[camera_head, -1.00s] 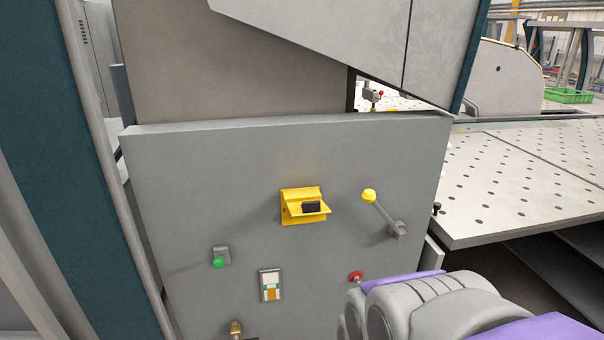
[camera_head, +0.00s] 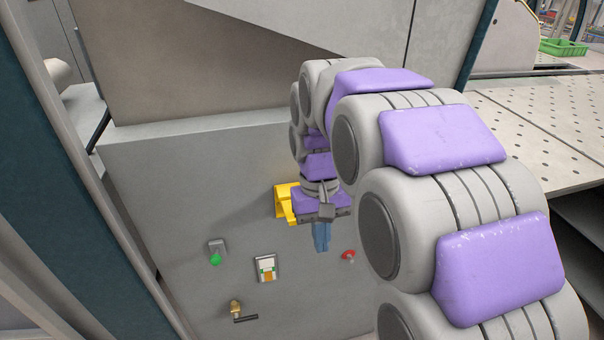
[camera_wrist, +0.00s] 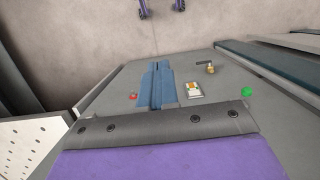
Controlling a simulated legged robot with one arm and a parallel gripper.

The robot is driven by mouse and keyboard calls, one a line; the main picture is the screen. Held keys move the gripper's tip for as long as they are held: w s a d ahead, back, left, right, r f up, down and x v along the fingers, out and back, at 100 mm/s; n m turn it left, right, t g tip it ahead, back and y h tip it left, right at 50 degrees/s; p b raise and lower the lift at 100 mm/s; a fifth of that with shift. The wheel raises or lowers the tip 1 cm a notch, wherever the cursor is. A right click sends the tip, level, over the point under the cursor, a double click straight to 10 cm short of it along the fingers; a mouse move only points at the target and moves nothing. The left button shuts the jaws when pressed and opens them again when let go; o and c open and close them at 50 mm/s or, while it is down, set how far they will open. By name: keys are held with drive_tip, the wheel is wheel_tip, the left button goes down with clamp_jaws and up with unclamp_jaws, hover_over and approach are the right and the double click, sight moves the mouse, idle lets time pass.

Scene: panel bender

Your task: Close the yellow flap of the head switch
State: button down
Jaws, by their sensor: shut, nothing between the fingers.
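The yellow head switch (camera_head: 284,200) is on the grey front panel in the head view. Its right part, and most of its flap, is hidden behind my wrist, so I cannot tell how the flap stands. My gripper (camera_head: 321,246) is shut and empty, its blue fingers pointing down just right of and below the yellow switch. Whether my wrist touches the flap I cannot tell. In the wrist view the shut blue fingers (camera_wrist: 158,84) show against the panel, and the yellow switch is not seen.
Below the switch the panel carries a green button (camera_head: 215,258), a white and orange rocker switch (camera_head: 266,268), a brass key switch (camera_head: 236,309) and a red knob (camera_head: 348,255). A perforated table (camera_head: 545,120) lies at the right. The panel's left part is clear.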

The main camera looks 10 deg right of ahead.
drive_tip(key=w+r+p, duration=0.5)
drive_tip(key=w, duration=0.3)
drive_tip(key=w+r+p, duration=0.4)
drive_tip(key=w+p, duration=0.1)
drive_tip(key=w, duration=0.3)
drive_tip(key=shift+g, duration=0.3)
drive_tip(key=shift+s+x, duration=0.15)
drive_tip(key=shift+x, duration=2.3)
drive_tip(key=shift+s+x, duration=0.15)
drive_tip(key=shift+x, duration=2.3)
drive_tip(key=shift+a, duration=0.1)
